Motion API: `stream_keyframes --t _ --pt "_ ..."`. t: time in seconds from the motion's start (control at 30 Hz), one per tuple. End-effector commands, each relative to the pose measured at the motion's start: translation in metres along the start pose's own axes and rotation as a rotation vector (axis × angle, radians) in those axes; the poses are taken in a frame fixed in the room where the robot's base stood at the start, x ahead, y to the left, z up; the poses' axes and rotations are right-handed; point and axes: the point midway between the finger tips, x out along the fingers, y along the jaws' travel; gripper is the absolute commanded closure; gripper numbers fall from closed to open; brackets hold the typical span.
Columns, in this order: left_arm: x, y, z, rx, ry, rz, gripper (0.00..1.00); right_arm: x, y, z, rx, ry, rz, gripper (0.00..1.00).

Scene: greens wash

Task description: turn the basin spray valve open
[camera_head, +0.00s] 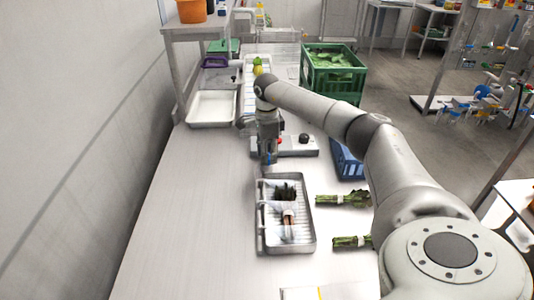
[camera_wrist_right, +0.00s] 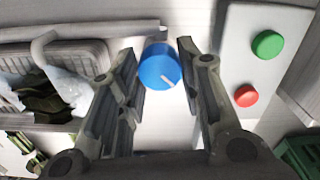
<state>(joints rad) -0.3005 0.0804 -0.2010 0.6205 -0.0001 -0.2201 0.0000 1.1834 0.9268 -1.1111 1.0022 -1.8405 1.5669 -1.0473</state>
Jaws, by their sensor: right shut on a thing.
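The blue valve knob (camera_wrist_right: 160,66) sits between the two fingers of my right gripper (camera_wrist_right: 160,58) in the wrist view. Its white pointer line slants toward the lower right. The basin is a grey metal tray holding dark greens and a pale-banded bundle. A spray pipe (camera_wrist_right: 95,30) runs along its edge in the wrist view. My left gripper is not in view.
A pale panel (camera_wrist_right: 240,55) with a green button (camera_wrist_right: 267,44) and a red button (camera_wrist_right: 246,95) is beside the knob. Green bundles (camera_head: 343,199) lie right of the basin. A blue crate (camera_head: 347,163) and green crate (camera_head: 335,88) stand beyond. The table's left is clear.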

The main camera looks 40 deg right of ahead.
Motion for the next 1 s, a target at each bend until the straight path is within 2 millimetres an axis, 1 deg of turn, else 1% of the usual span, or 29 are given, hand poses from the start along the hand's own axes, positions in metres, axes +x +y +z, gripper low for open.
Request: stream_keyframes --t 0.47,0.5,0.63,0.67,1.0 --pt "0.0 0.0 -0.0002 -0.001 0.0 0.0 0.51 -0.0011 -0.0008 0.0002 -0.013 -0.001 -0.003 0.9" --pt "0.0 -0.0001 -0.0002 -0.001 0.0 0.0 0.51 -0.0012 -0.0008 0.0002 -0.013 -0.001 -0.003 0.62" --pt "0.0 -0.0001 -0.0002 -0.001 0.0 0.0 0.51 -0.001 -0.0006 0.0001 -0.013 -0.001 -0.002 0.45" --pt "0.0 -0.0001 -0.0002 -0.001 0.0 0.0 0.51 -0.0009 -0.0005 0.0001 -0.012 -0.001 -0.002 0.44" --pt "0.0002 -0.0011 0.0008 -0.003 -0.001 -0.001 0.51 -0.0029 -0.0004 0.0 -0.012 -0.001 -0.001 0.44"
